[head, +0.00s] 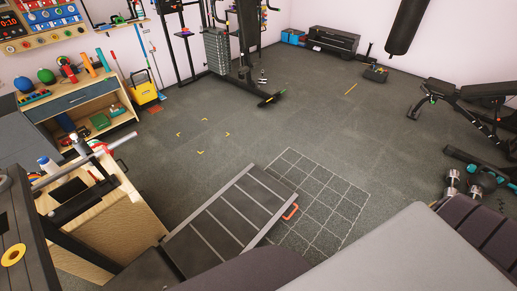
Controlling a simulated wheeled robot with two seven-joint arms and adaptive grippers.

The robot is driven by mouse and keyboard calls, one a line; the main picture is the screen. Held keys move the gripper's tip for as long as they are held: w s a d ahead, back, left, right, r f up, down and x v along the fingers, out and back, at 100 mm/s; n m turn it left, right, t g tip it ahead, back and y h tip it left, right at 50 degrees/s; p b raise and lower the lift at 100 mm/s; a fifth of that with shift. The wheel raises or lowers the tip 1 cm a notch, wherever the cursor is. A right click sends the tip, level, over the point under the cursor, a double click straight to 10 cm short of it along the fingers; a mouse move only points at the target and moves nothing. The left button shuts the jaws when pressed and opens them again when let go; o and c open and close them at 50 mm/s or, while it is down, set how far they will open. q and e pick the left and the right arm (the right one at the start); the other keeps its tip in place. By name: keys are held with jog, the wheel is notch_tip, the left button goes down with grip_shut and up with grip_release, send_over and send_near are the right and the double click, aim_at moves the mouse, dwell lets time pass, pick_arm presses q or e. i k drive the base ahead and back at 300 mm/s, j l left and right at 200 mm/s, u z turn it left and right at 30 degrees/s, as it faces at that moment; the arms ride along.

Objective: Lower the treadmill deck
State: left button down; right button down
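The treadmill deck (222,222) is a dark panel with pale cross lines in the lower middle of the head view. An orange handle (290,212) sits at its far right edge. The deck lies at a slant in the picture, beside a white grid marked on the floor (325,205). I cannot tell for sure how far its far end is above the floor. Its near end is partly hidden by dark rounded shapes at the bottom of the picture. Neither of my grippers is in view, and nothing is seen touching the handle.
A wooden cabinet (130,225) stands close at the left of the deck. A workbench (75,100), a yellow bucket (146,93) and a weight machine (222,50) are further back. A bench (470,95) and dumbbells (478,182) are at right. The middle floor is clear.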

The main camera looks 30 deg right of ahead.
aim_at(234, 221)
jog(key=i+l+u, duration=0.15)
jog(key=l, duration=0.8)
jog(key=l+u, duration=0.15)
jog(key=l, duration=0.8)
jog(key=l+u, duration=0.15)
jog(key=l, duration=0.8)
jog(key=l+u, duration=0.2)
jog(key=l, duration=0.75)
jog(key=k+l+u, duration=0.15)
jog(key=l, duration=0.8)
jog(key=i+l, duration=0.05)
